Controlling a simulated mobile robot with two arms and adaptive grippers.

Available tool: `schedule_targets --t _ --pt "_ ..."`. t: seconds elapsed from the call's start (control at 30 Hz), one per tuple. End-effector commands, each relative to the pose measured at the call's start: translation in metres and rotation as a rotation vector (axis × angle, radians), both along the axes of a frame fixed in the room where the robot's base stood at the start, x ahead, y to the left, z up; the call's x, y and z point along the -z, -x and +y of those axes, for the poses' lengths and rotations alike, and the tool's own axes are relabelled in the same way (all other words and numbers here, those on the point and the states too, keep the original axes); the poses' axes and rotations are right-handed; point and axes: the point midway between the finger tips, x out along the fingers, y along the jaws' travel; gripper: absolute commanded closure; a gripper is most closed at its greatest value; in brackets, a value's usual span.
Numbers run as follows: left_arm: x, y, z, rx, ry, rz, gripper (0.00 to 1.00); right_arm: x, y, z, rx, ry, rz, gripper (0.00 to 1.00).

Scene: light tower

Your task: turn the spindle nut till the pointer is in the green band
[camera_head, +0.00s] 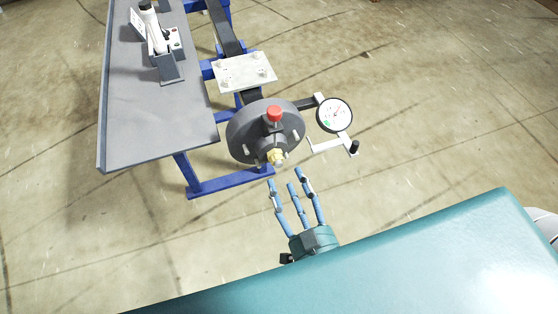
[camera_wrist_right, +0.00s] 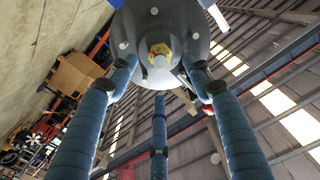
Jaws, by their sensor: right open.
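The brass-coloured spindle nut (camera_head: 276,156) sits at the lower front of a dark grey round hub (camera_head: 250,132) with several studs and a red cap (camera_head: 274,113) on top. The nut also shows in the right wrist view (camera_wrist_right: 160,53), near the top centre. The dial gauge (camera_head: 335,114) stands on a bracket right of the hub. It has a small green mark at its lower left and a red pointer; I cannot tell exactly where the pointer lies. My right gripper (camera_head: 292,180) is open and empty, its three blue fingers pointing at the nut, apart from it. My left gripper does not show.
A grey bench (camera_head: 150,110) on a blue frame (camera_head: 228,184) stands left of the hub, with a white device (camera_head: 153,28) on it. A metal plate (camera_head: 245,72) lies behind the hub. A crank-like arm with a black knob (camera_head: 353,147) juts out below the gauge. The floor at right is clear.

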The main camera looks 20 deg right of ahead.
Motion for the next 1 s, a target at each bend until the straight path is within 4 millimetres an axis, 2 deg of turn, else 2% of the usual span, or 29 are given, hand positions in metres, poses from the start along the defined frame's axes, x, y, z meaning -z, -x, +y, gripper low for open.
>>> schedule_targets --t 0.1,0.33,0.5,0.77,0.87,1.0 --pt "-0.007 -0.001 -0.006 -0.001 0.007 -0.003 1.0 -0.003 -0.026 0.001 0.001 -0.001 -0.003 0.5" --pt "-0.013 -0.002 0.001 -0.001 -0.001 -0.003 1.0 -0.001 -0.061 0.002 0.0 -0.001 -0.001 0.5" --pt "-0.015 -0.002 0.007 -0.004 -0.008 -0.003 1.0 0.0 -0.071 0.003 -0.001 -0.001 0.002 0.5" --pt "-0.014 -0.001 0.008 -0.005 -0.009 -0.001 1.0 0.001 -0.072 0.003 -0.001 -0.001 0.003 0.5" --pt "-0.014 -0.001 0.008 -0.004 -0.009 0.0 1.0 0.001 -0.072 0.003 -0.001 -0.001 0.003 0.65" --pt "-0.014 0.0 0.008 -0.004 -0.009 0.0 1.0 0.001 -0.072 0.003 -0.001 0.0 0.002 0.93"
